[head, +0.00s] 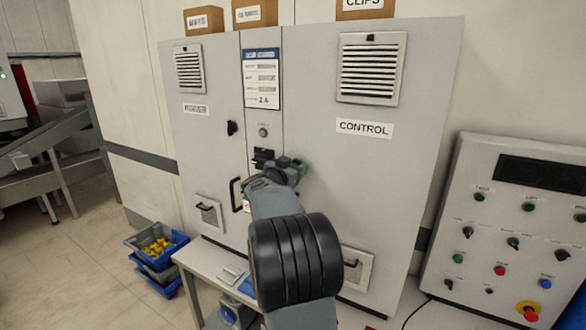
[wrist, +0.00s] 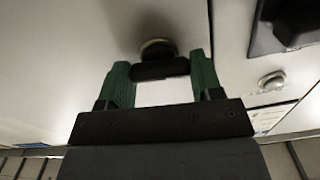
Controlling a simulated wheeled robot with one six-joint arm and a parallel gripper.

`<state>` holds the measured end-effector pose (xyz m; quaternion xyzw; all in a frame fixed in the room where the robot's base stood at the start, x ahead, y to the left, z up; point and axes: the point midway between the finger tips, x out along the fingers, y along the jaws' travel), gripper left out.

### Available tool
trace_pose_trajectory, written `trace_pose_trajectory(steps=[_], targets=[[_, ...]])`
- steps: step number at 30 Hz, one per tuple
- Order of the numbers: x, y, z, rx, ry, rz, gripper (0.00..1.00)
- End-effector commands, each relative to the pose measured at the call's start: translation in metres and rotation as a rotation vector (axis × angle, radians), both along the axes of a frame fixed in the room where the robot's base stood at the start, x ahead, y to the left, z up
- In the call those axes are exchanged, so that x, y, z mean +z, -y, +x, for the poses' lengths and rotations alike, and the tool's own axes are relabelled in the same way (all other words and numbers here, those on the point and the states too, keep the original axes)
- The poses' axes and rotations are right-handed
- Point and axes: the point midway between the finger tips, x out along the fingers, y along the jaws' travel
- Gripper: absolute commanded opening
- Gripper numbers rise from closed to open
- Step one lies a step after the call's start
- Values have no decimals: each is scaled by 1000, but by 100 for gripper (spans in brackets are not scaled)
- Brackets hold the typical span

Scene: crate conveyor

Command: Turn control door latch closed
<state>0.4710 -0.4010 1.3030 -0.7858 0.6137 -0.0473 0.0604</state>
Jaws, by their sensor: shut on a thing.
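The control door (head: 385,195) is the right-hand door of the grey cabinet, under a "CONTROL" label, and looks flush with the cabinet front. In the wrist view its latch (wrist: 160,70) is a black bar on a round metal base, lying across the picture between the green fingers. My gripper (wrist: 160,77) is shut on the bar's two ends. In the head view my gripper (head: 292,166) is at the control door's left edge and my arm covers the area below. The latch itself cannot be made out there.
The left door has its own black latch (head: 232,128). A sign (head: 262,80) and a round lock (head: 263,131) are on the middle strip. A bench (head: 205,262) stands below, a button panel (head: 510,225) at right. Blue crates (head: 165,272) are on the floor at left.

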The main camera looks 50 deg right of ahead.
Motion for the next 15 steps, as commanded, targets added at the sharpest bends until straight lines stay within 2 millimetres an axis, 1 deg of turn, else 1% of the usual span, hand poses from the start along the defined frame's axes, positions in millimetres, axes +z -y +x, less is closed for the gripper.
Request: trace_pose_trajectory(steps=[15], targets=[[-3, 0, -2, 0, 471, 117, 36]])
